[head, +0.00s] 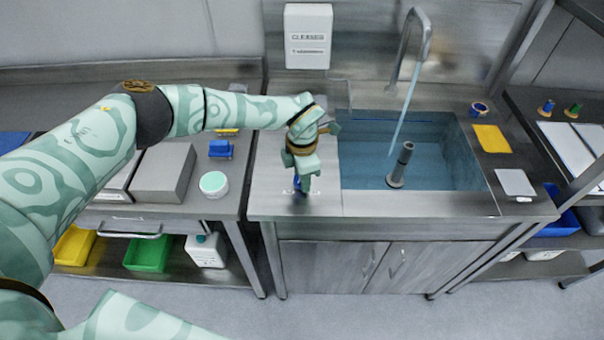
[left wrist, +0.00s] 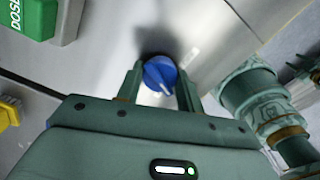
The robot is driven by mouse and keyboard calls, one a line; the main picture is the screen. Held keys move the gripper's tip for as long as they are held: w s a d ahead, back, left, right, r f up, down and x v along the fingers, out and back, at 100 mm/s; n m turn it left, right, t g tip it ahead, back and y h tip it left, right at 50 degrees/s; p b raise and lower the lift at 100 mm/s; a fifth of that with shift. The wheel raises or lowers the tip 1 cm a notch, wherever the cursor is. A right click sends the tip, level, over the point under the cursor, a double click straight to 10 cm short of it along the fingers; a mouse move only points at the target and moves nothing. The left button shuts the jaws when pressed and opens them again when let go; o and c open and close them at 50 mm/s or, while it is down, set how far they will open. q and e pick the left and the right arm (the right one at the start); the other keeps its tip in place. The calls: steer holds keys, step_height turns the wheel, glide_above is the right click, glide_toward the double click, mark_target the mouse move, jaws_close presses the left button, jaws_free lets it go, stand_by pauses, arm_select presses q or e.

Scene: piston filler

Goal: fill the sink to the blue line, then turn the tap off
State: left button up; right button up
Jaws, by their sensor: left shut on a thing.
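The sink (head: 472,178) is a steel basin with water (head: 362,160) in it. A pale stream runs from the curved tap spout (head: 424,40) down into the basin. A grey standpipe (head: 400,165) rises out of the water. My left gripper (head: 305,181) is over the counter left of the basin, pointing down. In the left wrist view its two fingers (left wrist: 160,82) are shut on a blue knob (left wrist: 158,72) with a white pointer mark. In the head view the gripper mostly hides the knob. My right gripper is not in view.
A yellow pad (head: 491,138), a grey pad (head: 515,182) and a round blue-and-brown item (head: 479,109) lie right of the basin. A dispenser (head: 308,36) hangs on the wall. A side table (head: 228,200) at left holds a round tub (head: 213,184) and grey boxes.

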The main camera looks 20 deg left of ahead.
arm_select(q)
steer(key=shift+m, duration=2)
steer(key=o, duration=1)
step_height(320, 180, up, 16)
steer(key=p, duration=0.2)
steer(key=shift+r+p, duration=0.15)
steer(key=shift+p, duration=0.15)
